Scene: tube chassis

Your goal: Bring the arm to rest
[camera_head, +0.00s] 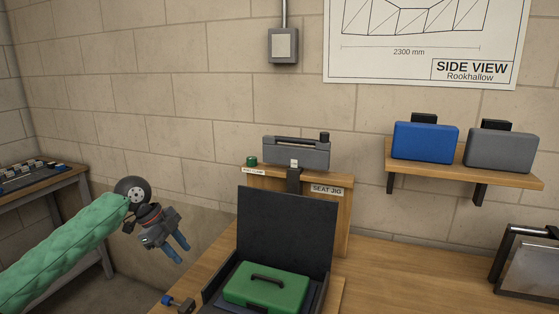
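My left gripper (179,250) shows at the end of my green-sleeved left arm, which comes in from the lower left. Its two blue fingertips point down and to the right, with a gap between them and nothing held. It hangs in the air left of the wooden bench. My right gripper is not in the picture.
A green case (265,286) lies in an open dark box (286,232) on the bench (400,284). A seat jig (340,215) stands behind it. A blue case (425,142) and grey case (502,150) sit on a wall shelf. A small clamp-like part (180,303) lies at the bench's left edge.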

